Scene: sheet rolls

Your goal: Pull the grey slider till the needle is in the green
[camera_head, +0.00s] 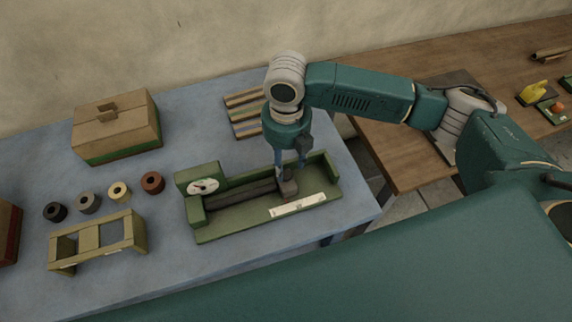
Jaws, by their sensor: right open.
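The green device (228,229) lies on the blue-grey table, with a round white dial (203,186) on its upright left end. The dial's needle and coloured zones are too small to read. A dark bar runs from the dial end along the bed to the grey slider (289,187), near the right part of the device. My right gripper (290,176) points down at the slider from above, with its fingers open around or beside it; I cannot tell whether they touch. The gripper partly hides the slider. My left gripper is not in view.
A box with a handle (117,126) stands at the back left. Several small rolls (88,203) and a wooden rack (99,241) are left of the device. Striped strips (243,112) lie behind it. A brown table (400,160) adjoins at the right across a gap.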

